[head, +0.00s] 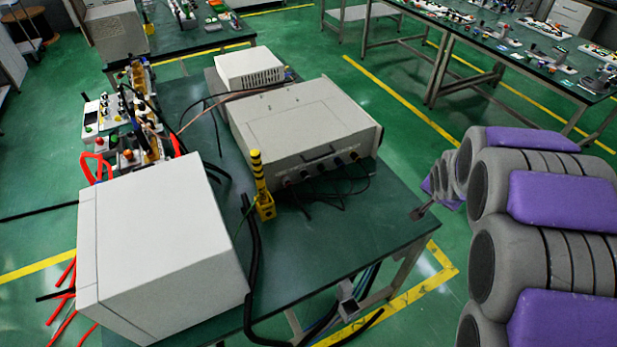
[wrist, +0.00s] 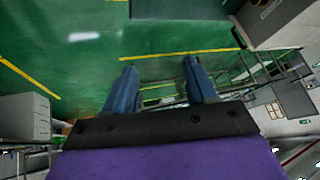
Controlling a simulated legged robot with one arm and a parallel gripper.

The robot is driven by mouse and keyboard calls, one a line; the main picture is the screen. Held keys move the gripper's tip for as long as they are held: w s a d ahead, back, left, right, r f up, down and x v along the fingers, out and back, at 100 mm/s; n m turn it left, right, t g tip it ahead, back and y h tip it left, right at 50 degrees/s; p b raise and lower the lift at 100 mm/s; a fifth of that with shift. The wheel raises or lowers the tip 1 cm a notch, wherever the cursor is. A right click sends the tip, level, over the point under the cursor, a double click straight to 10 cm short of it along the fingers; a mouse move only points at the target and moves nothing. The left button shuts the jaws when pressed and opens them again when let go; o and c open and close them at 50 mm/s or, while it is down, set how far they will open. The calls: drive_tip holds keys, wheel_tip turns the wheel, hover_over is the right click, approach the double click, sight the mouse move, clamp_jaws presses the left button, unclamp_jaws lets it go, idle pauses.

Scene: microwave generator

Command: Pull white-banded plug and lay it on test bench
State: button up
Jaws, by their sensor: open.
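Several dark plugs with black cables (head: 322,170) sit along the lower front of the beige generator box (head: 310,120). They are too small for me to pick out a white band. The test bench (head: 325,240) is the dark green tabletop carrying the box; its front and right areas are bare. My gripper (head: 420,211) is beyond the bench's right edge, to the right of the box and apart from it. In the wrist view my gripper (wrist: 160,84) shows two blue fingers spread apart with nothing between them, with green floor beyond.
A large white cabinet (head: 160,250) stands at the front left. A yellow and black post (head: 261,185) stands on the bench near the plugs. Loose black cables lie by the cabinet. Another bench (head: 480,40) stands at the back right, with open floor between.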

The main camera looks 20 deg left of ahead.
drive_tip(key=w+a+f+m+t+y, duration=0.1)
drive_tip(key=w+a+f+t+y, duration=0.4)
drive_tip(key=w+a+f, duration=1.05)
drive_tip(key=s+a+f+y, duration=0.1)
drive_tip(key=a+f+y, duration=0.1)
drive_tip(key=a, duration=0.2)
drive_tip(key=s+a+f+m+y, duration=0.1)
drive_tip(key=s+a+f+y, duration=0.1)
drive_tip(key=a, duration=0.3)
drive_tip(key=s+a+f+y, duration=0.1)
drive_tip(key=a+f, duration=0.1)
drive_tip(key=a, duration=0.2)
drive_tip(key=shift+s+a+y, duration=0.2)
drive_tip(key=shift+s+y, duration=0.05)
drive_tip(key=shift+y, duration=0.15)
drive_tip(key=s+a+f+y, duration=0.1)
drive_tip(key=s+a+f+m+y, duration=0.1)
drive_tip(key=s+a, duration=0.1)
drive_tip(key=s+a+y, duration=0.1)
drive_tip(key=shift+s+a+f+m, duration=0.2)
drive_tip(key=shift+a+f+m, duration=0.1)
drive_tip(key=shift+f+m, duration=0.1)
drive_tip(key=shift+s+a+f, duration=0.1)
drive_tip(key=shift+s, duration=0.15)
drive_tip(key=shift+a, duration=0.1)
drive_tip(key=shift+a, duration=0.1)
